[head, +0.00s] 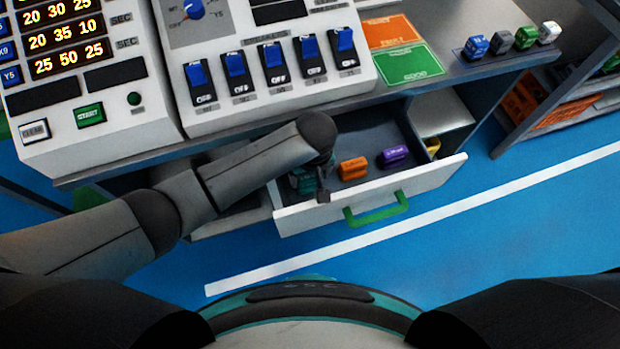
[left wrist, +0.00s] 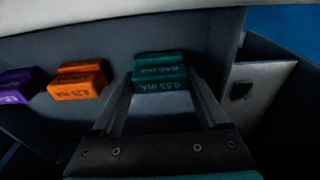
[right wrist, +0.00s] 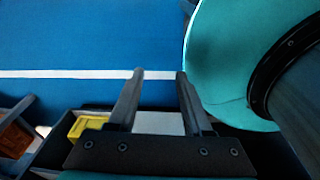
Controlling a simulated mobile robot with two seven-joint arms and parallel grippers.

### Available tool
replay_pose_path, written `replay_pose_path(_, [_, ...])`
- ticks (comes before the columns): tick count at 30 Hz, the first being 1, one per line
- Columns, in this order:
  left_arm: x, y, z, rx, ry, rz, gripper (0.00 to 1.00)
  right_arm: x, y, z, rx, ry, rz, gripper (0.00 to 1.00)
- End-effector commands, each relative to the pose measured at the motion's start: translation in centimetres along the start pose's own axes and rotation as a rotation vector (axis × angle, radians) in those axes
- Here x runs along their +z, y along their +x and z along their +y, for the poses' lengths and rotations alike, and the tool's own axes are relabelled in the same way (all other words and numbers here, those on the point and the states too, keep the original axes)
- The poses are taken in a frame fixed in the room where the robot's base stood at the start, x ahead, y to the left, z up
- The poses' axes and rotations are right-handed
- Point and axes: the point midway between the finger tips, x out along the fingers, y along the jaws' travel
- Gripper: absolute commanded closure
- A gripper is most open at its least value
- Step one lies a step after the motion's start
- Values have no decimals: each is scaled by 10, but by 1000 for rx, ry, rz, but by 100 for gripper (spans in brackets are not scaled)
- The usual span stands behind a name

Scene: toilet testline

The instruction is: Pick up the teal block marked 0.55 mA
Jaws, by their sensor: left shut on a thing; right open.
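The teal block (left wrist: 161,80) marked 0.55 mA sits in the open drawer (head: 425,178), at its left end. In the left wrist view it lies between the two fingers of my left gripper (left wrist: 162,88), which is shut on it. In the head view the left gripper (head: 322,185) reaches down into the drawer, and the teal block (head: 303,182) is partly hidden behind it. My right gripper (right wrist: 157,78) is open and empty; it shows only in the right wrist view, with floor and a drawer part beyond it.
An orange block (head: 353,168) and a purple block (head: 394,156) lie in the drawer to the right of the teal one. The drawer front has a green handle (head: 376,208). The control panel (head: 150,120) stands above. Blocks (head: 500,42) sit on the counter at right.

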Motion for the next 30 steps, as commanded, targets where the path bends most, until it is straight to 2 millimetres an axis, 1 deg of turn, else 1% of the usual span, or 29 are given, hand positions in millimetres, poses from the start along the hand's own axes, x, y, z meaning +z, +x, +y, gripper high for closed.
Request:
replay_pose_path(1, [0, 0, 0, 0, 0, -1, 58, 0, 0, -2, -2, 0, -1, 50])
replay_pose_path(6, [0, 0, 0, 0, 0, -1, 78, 0, 0, -3, -3, 0, -1, 50])
replay_pose_path(8, [0, 0, 0, 0, 0, -1, 84, 0, 0, -2, -3, 0, -1, 50])
replay_pose_path(16, [0, -2, 0, 1, 0, 0, 84, 1, -1, -2, -3, -1, -2, 50])
replay_pose_path(20, [-1, -10, 0, 2, 0, 0, 84, 1, -5, -1, -1, -3, -3, 50])
replay_pose_path(23, [-2, -22, 1, 2, 0, 0, 84, 0, -11, -1, -2, -4, -5, 50])
replay_pose_path(25, [-4, -34, 1, 3, 1, 0, 84, 1, -17, -1, -3, -6, -9, 50])
replay_pose_path(29, [-8, -68, 1, 4, 1, 1, 84, 8, -34, -5, -9, -11, -26, 50])
replay_pose_path(30, [-10, -81, 1, 5, 0, 1, 84, 12, -39, -9, -14, -12, -35, 50])
